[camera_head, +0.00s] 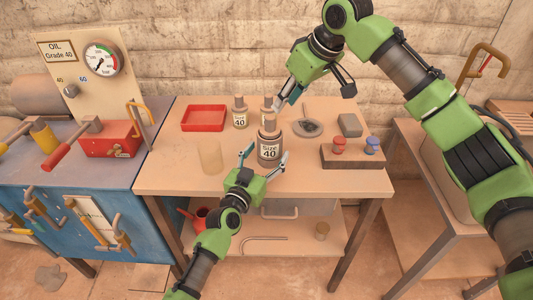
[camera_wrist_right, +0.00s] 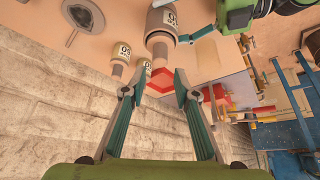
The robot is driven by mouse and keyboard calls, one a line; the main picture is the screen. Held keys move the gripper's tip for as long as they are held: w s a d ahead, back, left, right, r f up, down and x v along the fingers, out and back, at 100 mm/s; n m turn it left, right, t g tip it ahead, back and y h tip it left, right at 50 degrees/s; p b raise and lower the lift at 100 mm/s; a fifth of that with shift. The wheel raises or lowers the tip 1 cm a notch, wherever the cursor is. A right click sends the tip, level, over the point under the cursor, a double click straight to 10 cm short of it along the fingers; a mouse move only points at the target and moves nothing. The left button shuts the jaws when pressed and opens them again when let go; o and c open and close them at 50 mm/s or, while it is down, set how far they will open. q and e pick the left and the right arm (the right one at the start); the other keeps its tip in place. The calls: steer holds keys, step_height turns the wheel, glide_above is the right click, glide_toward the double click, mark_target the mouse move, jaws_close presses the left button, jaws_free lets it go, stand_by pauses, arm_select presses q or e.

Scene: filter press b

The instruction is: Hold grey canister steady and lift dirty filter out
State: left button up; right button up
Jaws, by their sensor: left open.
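The grey canister (camera_head: 269,151), labelled "Size 40", stands upright near the middle of the table. A narrower grey-brown cylinder rises from its top (camera_wrist_right: 159,50); I cannot tell if it is the dirty filter. My left gripper (camera_head: 266,157) is open, with its fingers at either side of the canister's front; a fingertip shows beside the canister (camera_wrist_right: 160,22) in the right wrist view. My right gripper (camera_head: 283,102) is above and behind the canister. In the right wrist view my right gripper (camera_wrist_right: 160,76) is open and empty, its fingertips pointing toward the cylinder.
Two smaller labelled bottles stand close behind, one at left (camera_head: 240,112). A red tray (camera_head: 204,118), a clear jar (camera_head: 210,158), a round dish (camera_head: 308,128), a grey block (camera_head: 350,125) and a wooden holder (camera_head: 352,159) with red and blue pieces surround the canister. The front right tabletop is clear.

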arm_select(q)
steer(key=c, duration=1.5)
arm_select(e)
steer(key=o, duration=0.3)
steer(key=shift+o, duration=0.3)
steer(key=s+a+f+n+y, duration=0.2)
steer(key=s+a+f+y, duration=0.1)
steer(key=a+f+y, duration=0.3)
steer(key=shift+a+f+n+y, duration=0.3)
steer(key=shift+a+n, duration=0.1)
steer(key=shift+a, duration=0.1)
steer(key=m+t+y, duration=0.2)
steer(key=m+t, duration=0.1)
steer(key=t, duration=0.6)
glide_toward(274, 123)
steer(key=x, duration=1.1)
steer(key=shift+w+a, duration=0.15)
steer(key=shift+a, duration=0.05)
